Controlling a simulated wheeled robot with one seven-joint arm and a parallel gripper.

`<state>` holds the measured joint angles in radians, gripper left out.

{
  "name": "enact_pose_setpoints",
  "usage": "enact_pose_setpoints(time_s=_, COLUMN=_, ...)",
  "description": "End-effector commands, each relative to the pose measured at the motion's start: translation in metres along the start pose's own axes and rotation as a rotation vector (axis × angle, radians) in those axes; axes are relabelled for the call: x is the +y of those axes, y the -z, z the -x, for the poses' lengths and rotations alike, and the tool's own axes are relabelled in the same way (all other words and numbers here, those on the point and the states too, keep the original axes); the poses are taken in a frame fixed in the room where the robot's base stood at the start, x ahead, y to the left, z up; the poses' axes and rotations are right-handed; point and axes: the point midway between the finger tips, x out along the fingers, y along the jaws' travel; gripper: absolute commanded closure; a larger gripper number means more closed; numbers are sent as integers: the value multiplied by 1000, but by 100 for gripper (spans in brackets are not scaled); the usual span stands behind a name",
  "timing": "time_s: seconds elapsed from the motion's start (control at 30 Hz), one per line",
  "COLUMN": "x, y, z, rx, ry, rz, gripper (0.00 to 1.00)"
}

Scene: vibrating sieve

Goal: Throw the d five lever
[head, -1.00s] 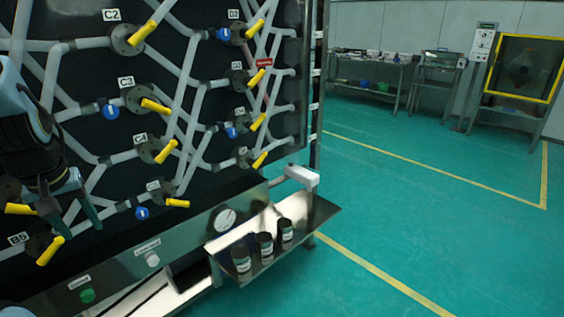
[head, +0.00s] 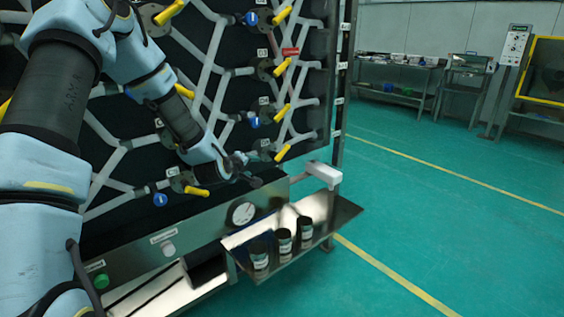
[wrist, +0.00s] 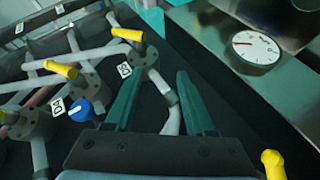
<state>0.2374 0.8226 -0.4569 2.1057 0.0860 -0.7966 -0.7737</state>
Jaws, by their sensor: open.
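The d five lever (head: 283,152) is a yellow handle at the lower right of the black panel, tilted up to the right, on a grey round flange. In the wrist view the lever (wrist: 127,34), with what looks like the D5 tag beside its flange, is at the upper middle. My gripper (head: 250,172) is open and empty, below and left of the lever in the head view. In the wrist view its two green fingers (wrist: 158,80) point toward the flange and pipe, with the lever beyond the left fingertip. I see no contact.
Neighbouring yellow levers are D4 (head: 282,111) above and one at lower left (head: 196,190). Grey pipes cross the panel. A gauge (head: 243,213) and a metal shelf (head: 349,212) with dark jars (head: 284,242) stand below. Open green floor is to the right.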

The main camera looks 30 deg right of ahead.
Motion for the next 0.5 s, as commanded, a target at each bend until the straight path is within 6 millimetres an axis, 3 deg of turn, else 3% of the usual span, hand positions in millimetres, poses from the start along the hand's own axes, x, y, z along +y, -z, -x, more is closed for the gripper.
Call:
enact_pose_setpoints(time_s=0.03, x=3, y=-20, z=-23, rx=16, ry=-75, rz=90, gripper=45)
enact_pose_setpoints(time_s=0.2, x=30, y=-58, z=-66, rx=100, ry=-334, rz=432, gripper=45)
enact_pose_setpoints(time_s=0.33, x=34, y=-75, z=-81, rx=174, ry=-507, rz=696, gripper=45)
enact_pose_setpoints(time_s=0.5, x=25, y=-83, z=-84, rx=263, ry=-666, rz=942, gripper=45)
